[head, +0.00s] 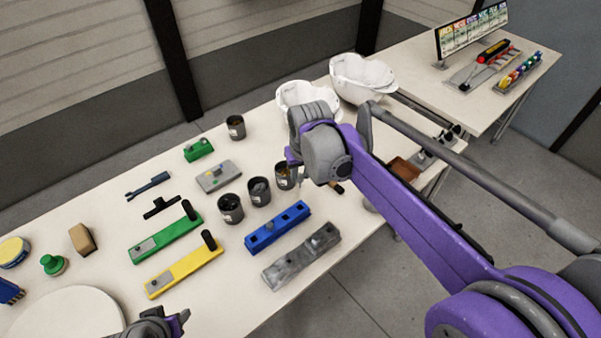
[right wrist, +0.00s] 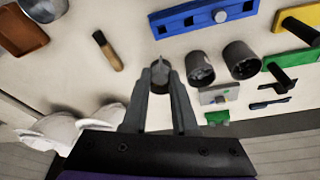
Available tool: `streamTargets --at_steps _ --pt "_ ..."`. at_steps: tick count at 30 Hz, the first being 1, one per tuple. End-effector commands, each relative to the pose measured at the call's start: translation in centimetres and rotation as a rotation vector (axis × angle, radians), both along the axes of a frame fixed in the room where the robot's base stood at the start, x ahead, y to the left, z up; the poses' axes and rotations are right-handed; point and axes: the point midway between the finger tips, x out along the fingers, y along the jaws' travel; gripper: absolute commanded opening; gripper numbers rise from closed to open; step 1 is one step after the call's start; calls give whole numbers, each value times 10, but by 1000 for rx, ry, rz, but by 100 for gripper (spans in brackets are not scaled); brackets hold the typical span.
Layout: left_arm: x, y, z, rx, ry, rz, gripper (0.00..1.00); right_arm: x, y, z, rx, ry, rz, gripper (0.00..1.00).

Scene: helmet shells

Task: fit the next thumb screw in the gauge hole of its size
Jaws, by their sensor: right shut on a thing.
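My right gripper (right wrist: 161,72) is over the dark cups, its arm reaching in from the right in the head view. In the right wrist view its fingers are shut on a small grey piece (right wrist: 160,66), apparently a thumb screw. A dark cup (head: 284,178) is just below it. A blue bar (head: 262,239) with several dark holes lies in front of the cups; in the right wrist view (right wrist: 190,21) a grey piece sits on it. A grey metal block (head: 290,270) with a knob lies nearer. My left gripper (head: 178,322) is at the bottom edge, its jaws unclear.
Two more cups (head: 230,208) (head: 259,191) stand left of the gripper, another (head: 236,127) behind. Green (head: 160,236) and yellow (head: 180,275) bars with black posts lie left. White helmet shells (head: 362,80) stand behind right. A wooden-handled tool (right wrist: 108,50) lies nearby.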

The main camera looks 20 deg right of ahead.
Motion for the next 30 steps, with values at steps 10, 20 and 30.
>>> streamTargets --at_steps 10,20,30 --pt "-2 0 -7 0 4 0 50 -17 9 -9 0 1 1 0" --pt "-4 0 -14 0 7 0 50 -44 24 -22 0 1 2 0" --pt "-5 0 -20 0 10 0 50 -71 39 -35 -1 0 2 0"
